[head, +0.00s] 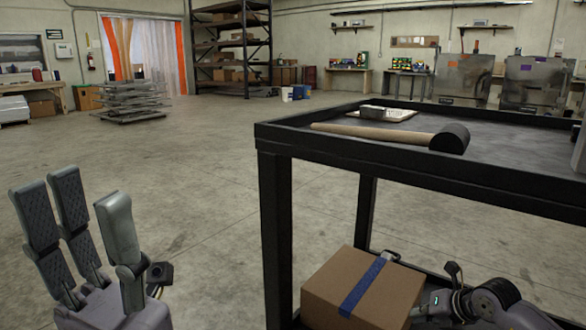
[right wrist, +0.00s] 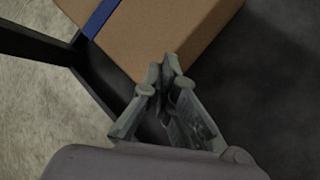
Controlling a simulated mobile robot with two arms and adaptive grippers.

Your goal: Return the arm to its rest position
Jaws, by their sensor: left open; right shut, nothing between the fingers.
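My left gripper (head: 80,195) is at the lower left of the head view, fingers up and spread apart, empty, in front of the bare floor. Part of my right arm (head: 490,300) shows at the lower right, beside the black cart's (head: 277,240) lower level. My right gripper (right wrist: 167,75) shows in the right wrist view with its fingers together and nothing between them. Its tips are at the near corner of a brown cardboard box (right wrist: 150,40) with a blue tape strip; I cannot tell whether they touch. The box (head: 335,280) sits low in the cart.
A mallet (head: 385,133) with a wooden handle and a small tray (head: 388,114) lie on the cart's top. The cart's legs and top rim stand close to my right arm. Open concrete floor (head: 200,170) lies to the left. Shelving (head: 230,45) stands far back.

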